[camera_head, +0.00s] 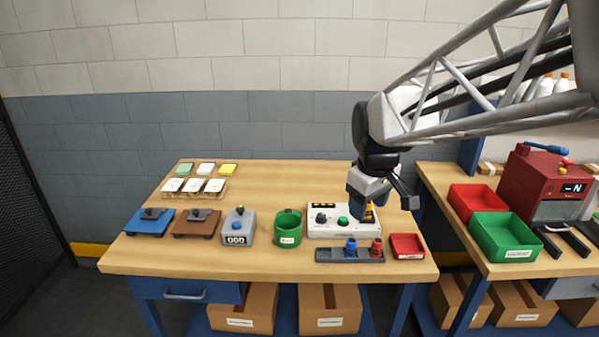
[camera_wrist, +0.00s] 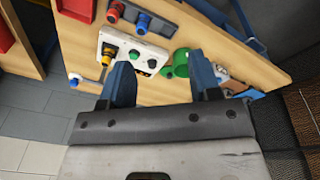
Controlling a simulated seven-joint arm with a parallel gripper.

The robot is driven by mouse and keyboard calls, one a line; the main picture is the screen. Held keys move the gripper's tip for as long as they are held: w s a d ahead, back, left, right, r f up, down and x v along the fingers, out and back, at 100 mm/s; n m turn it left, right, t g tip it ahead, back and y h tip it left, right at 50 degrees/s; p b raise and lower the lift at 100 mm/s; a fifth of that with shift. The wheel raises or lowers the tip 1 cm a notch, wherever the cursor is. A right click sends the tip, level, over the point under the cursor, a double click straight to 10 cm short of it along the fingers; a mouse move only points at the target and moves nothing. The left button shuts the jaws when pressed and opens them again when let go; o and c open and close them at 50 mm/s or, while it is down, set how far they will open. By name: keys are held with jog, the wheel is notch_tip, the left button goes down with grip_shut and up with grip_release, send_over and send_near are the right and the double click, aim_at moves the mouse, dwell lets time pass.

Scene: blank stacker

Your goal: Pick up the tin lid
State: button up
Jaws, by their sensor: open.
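I cannot pick out a tin lid for certain in either view. My gripper (camera_head: 383,204) is open and empty, above the right part of the table, over the back right corner of a white control box. In the wrist view its two blue fingers (camera_wrist: 163,72) are spread apart, with the control box (camera_wrist: 135,55) and a green round container (camera_wrist: 178,64) beyond them. In the head view the green container (camera_head: 288,231) stands left of the control box (camera_head: 325,230). My gripper hides part of that box.
A blue plate (camera_head: 150,225), a brown plate (camera_head: 196,226) and a grey counter (camera_head: 238,228) stand at left. A dark holder (camera_head: 330,255) with blue and red knobs and a red tray (camera_head: 406,246) are at front right. Bins stand on the right bench. The table's back middle is clear.

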jog(key=w+a+f+n, duration=0.3)
jog(key=w+a, duration=0.1)
jog(key=w, duration=0.4)
jog(key=w+a+f+n, duration=0.2)
jog(key=w+a+n, duration=0.15)
jog(key=w, duration=0.45)
jog(key=n+g, duration=0.2)
jog(key=n, duration=0.3)
send_over(288, 210)
jog(key=f, duration=1.1)
jog(key=shift+s+d+f, duration=0.25)
jog(key=shift+d+f, duration=0.1)
jog(key=shift+w+a+f+n, duration=0.3)
jog(key=shift+w+f+n, duration=0.05)
jog(key=shift+f, duration=0.05)
jog(key=shift+f, duration=1.3)
jog(key=shift+s+f, duration=0.1)
jog(key=shift+f, duration=2.5)
